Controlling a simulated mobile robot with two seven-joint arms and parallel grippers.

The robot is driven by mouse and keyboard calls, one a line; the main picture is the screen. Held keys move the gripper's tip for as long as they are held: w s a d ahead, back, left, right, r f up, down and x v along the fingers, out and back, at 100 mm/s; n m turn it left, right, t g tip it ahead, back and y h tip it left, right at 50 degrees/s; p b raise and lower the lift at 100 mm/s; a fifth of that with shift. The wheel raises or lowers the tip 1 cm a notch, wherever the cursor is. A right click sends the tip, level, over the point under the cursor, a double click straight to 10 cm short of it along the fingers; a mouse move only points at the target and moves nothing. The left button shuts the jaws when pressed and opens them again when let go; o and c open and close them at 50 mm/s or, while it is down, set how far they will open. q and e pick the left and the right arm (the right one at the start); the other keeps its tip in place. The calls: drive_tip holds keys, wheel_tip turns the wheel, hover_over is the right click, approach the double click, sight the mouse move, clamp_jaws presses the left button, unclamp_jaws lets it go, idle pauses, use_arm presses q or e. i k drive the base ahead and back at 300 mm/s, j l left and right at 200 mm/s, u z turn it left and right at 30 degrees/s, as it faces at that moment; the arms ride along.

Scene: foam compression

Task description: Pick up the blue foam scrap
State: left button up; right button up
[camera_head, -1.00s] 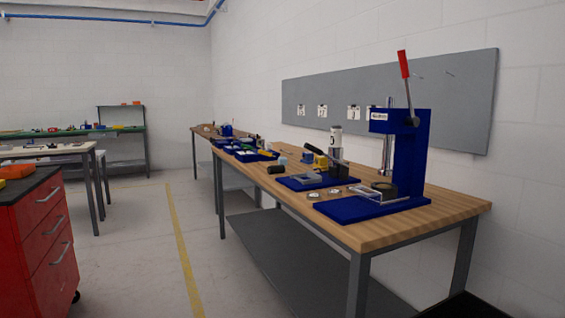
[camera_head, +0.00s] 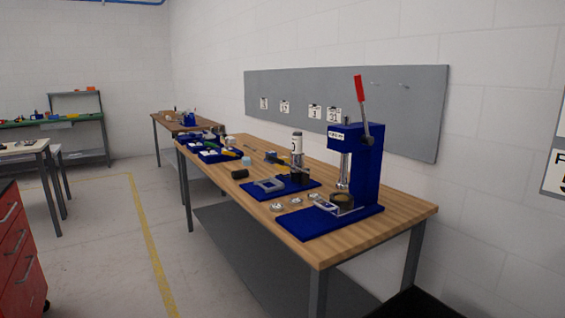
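A small pale blue piece (camera_head: 246,161) sits on the wooden workbench (camera_head: 398,208), behind a dark cylinder (camera_head: 239,174). It may be the blue foam scrap, but it is too small to be sure. Neither of my grippers is in view.
A blue lever press (camera_head: 367,165) with a red handle stands at the bench's near end. A second blue base (camera_head: 303,184) carries a white upright cylinder (camera_head: 297,143). Blue trays (camera_head: 222,156) lie farther back. A red drawer cabinet (camera_head: 20,250) is at left. The floor between is clear.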

sight(246, 161)
drive_tip(key=z, duration=1.8)
drive_tip(key=j+z, duration=0.45)
drive_tip(key=k+j+z, duration=0.1)
drive_tip(key=j+z, duration=0.3)
drive_tip(key=k+j+z, duration=0.1)
drive_tip(key=j+z, duration=0.15)
drive_tip(key=z, duration=0.2)
drive_tip(key=k+j+z, duration=0.2)
drive_tip(key=z, duration=0.25)
drive_tip(key=k+j+z, duration=0.2)
drive_tip(key=z, duration=0.25)
drive_tip(key=k+j+z, duration=0.25)
drive_tip(key=k, duration=0.25)
drive_tip(key=k+j+z, duration=0.1)
drive_tip(key=k+z, duration=0.2)
drive_tip(key=k, duration=0.2)
drive_tip(key=k+u, duration=0.45)
drive_tip(key=k+j+u, duration=0.25)
drive_tip(key=k+u, duration=0.15)
drive_tip(key=k, duration=0.1)
